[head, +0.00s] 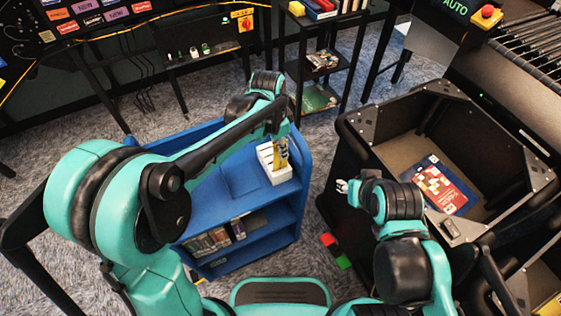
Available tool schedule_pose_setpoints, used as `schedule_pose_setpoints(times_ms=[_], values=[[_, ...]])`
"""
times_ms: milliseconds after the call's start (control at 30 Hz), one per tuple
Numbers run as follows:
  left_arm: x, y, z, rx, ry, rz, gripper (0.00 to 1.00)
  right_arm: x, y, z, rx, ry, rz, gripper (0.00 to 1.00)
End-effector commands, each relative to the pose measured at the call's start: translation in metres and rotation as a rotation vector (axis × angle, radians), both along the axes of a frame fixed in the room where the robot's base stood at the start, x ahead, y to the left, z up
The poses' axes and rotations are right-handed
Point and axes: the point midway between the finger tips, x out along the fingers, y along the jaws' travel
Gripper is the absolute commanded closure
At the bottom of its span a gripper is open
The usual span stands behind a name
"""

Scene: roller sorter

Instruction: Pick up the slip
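A small white holder (266,160) stands on the top of the blue cart (222,178). A narrow yellow and white piece, perhaps the slip (281,153), stands upright at the holder's right side. My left gripper (277,137) points down right above this piece, at its upper end. Its fingers are small and dark here, and I cannot tell whether they are closed on the piece. My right gripper (342,187) is beside the black bin's left wall, away from the cart. Its pale fingertips show, but their opening is unclear.
A black bin (352,140) on the right holds a red and blue book (440,186). A dark shelf rack (322,75) stands behind. Red and green blocks (335,250) lie low between cart and bin. A roller conveyor (530,50) is at upper right.

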Motion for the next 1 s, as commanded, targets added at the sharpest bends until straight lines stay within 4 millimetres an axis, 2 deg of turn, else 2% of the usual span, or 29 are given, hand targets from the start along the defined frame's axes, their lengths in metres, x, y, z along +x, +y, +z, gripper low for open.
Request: schedule_pose_setpoints(times_ms=[200,300,533,633,1000], values=[[0.010,-0.005,-0.035,0.000,-0.001,0.000,0.74,0.000,0.000,-0.021,0.000,0.000,0.000,0.60],[0.010,-0.006,-0.045,0.000,-0.001,0.000,0.74,0.000,0.000,-0.025,0.000,0.000,0.000,0.60],[0.010,-0.006,-0.044,-0.001,-0.001,0.001,0.74,0.000,0.000,-0.023,0.000,0.000,0.000,0.60],[0.010,-0.006,-0.044,-0.001,-0.001,0.001,0.99,0.000,0.000,-0.023,0.000,0.000,0.000,0.60],[0.010,-0.006,-0.044,-0.001,-0.001,0.001,1.00,0.000,0.000,-0.023,0.000,0.000,0.000,0.60]])
